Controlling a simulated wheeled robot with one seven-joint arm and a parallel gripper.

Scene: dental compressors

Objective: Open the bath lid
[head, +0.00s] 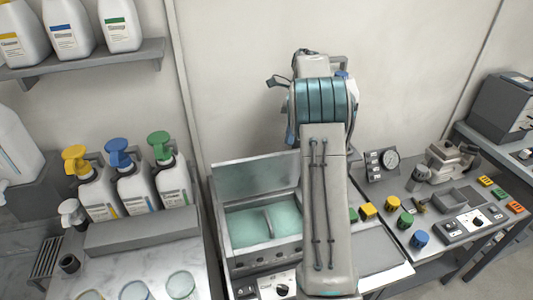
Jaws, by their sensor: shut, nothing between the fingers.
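The bath (228,252) is a grey metal basin with pale green liquid, to the left of my arm in the head view. A divider or handle-like bar crosses the liquid. Its flat grey lid (255,174) stands raised along the back edge, leaning back, with the basin uncovered in front. My arm covers the right side of the bath and the lid's right end. My gripper cannot be made out; it seems hidden behind my own arm, so its contact with the lid cannot be told.
Pump bottles with yellow, blue and green (160,146) tops stand left of the bath behind a grey block (142,232). Glass dishes (134,290) lie in front. Coloured knobs (405,220), a gauge (391,160) and a control box (466,222) occupy the right bench.

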